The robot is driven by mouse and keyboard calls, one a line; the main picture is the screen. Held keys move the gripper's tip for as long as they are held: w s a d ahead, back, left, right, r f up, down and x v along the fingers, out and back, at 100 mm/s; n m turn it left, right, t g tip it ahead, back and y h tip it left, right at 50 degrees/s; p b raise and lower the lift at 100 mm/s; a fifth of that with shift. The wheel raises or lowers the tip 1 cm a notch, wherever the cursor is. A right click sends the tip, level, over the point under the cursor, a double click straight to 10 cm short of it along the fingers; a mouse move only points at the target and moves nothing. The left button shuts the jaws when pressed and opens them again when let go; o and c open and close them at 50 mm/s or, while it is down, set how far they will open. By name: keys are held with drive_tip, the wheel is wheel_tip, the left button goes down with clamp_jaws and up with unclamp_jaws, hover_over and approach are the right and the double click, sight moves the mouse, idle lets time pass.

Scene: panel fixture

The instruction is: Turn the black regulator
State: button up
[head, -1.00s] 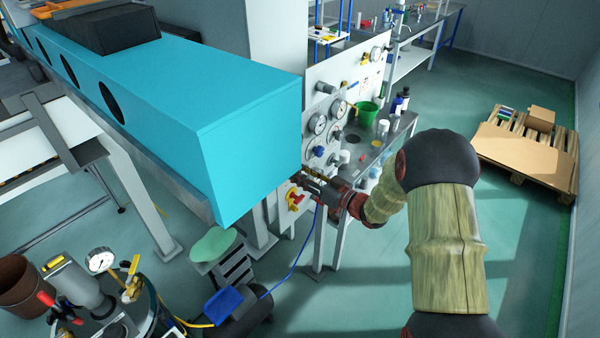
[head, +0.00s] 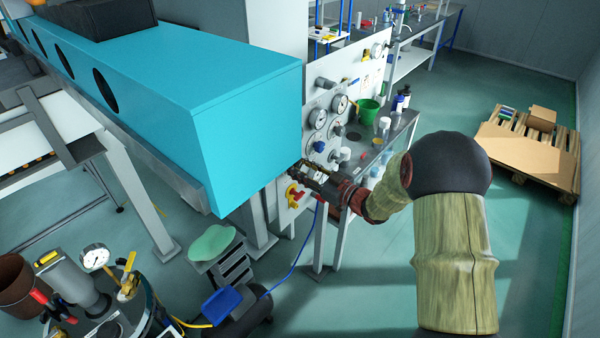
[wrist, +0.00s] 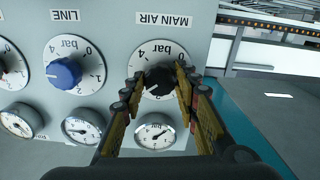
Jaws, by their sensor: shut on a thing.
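The black regulator (wrist: 158,82) is a dark knob on a white round dial under the words MAIN AIR, seen in the wrist view. My gripper (wrist: 155,77) reaches up to it with one finger on each side and is shut on the knob. The fingers cover part of the dial's scale. In the head view my gripper (head: 303,168) is at the panel (head: 343,72), close to the corner of the turquoise box, and the black regulator cannot be made out there.
A blue regulator knob (wrist: 65,73) marked LINE sits left of it in the wrist view. A gauge (wrist: 153,131) is just below the black knob. The turquoise box (head: 240,120) stands close beside my gripper. A red and yellow valve (head: 296,196) is below.

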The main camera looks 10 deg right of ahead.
drive_tip(key=n+b, duration=0.4)
drive_tip(key=shift+f+n+b, duration=0.2)
drive_tip(key=shift+n+b, duration=5.8)
drive_tip(key=shift+n, duration=0.2)
drive_tip(key=o, duration=1.2)
drive_tip(key=shift+r, duration=0.1)
drive_tip(key=shift+c, duration=0.2)
